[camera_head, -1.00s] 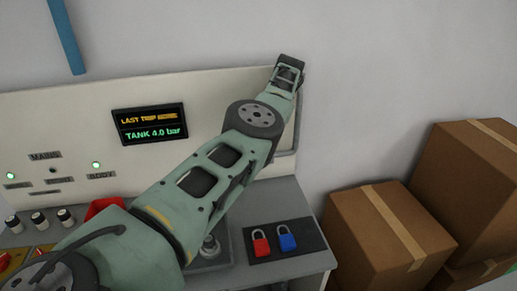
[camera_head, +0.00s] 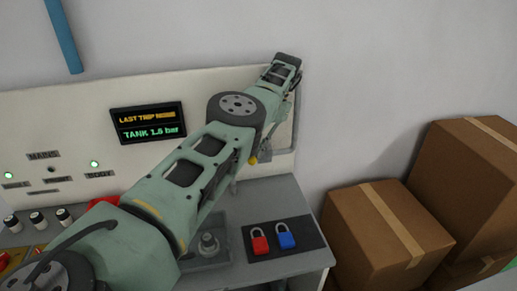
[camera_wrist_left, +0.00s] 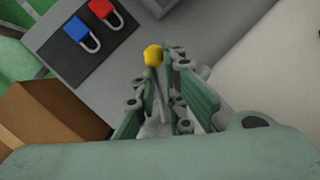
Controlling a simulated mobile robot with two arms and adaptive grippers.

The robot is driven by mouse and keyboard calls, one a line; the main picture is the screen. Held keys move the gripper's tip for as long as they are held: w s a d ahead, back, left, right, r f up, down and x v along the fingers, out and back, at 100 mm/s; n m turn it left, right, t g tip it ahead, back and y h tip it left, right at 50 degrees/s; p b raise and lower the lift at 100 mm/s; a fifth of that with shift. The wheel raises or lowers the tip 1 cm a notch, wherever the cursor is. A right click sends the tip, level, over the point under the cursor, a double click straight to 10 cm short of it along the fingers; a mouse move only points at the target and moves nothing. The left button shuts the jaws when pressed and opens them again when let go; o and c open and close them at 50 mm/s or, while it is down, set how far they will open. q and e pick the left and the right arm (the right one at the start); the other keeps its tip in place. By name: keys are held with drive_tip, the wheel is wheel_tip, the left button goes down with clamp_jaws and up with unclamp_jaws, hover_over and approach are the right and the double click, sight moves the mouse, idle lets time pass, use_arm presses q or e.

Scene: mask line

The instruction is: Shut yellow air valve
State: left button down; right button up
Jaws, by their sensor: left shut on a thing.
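The yellow air valve handle (camera_head: 253,160) shows as a small yellow tip just below my left forearm, in front of the panel. In the left wrist view its yellow end (camera_wrist_left: 153,55) sticks out beyond the fingers, with a thin grey bar behind it. My left gripper (camera_wrist_left: 163,78) is shut on the handle, with a finger on each side. In the head view my left gripper (camera_head: 262,146) hangs below the wrist and is mostly hidden by my arm. The valve body is hidden. My right gripper is out of view.
The panel display (camera_head: 148,122) reads "TANK 1.6 bar". A red padlock (camera_head: 259,241) and a blue padlock (camera_head: 286,237) lie on a dark mat (camera_head: 315,236) on the bench. Cardboard boxes (camera_head: 385,235) stand to the right. A blue pipe (camera_head: 64,35) is on the wall.

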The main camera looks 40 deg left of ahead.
use_arm(q)
drive_tip(key=c, duration=1.9)
unclamp_jaws()
drive_tip(key=shift+s+a+f, duration=0.2)
drive_tip(key=shift+s+f, duration=0.1)
drive_tip(key=shift+f, duration=0.05)
drive_tip(key=shift+c, duration=0.2)
drive_tip(key=shift+o, duration=0.5)
drive_tip(key=shift+s+a+r, duration=0.1)
drive_tip(key=shift+s, duration=0.05)
drive_tip(key=shift+d+r, duration=0.2)
drive_tip(key=shift+w, duration=0.2)
drive_tip(key=shift+f, duration=0.1)
drive_tip(key=shift+s, duration=0.1)
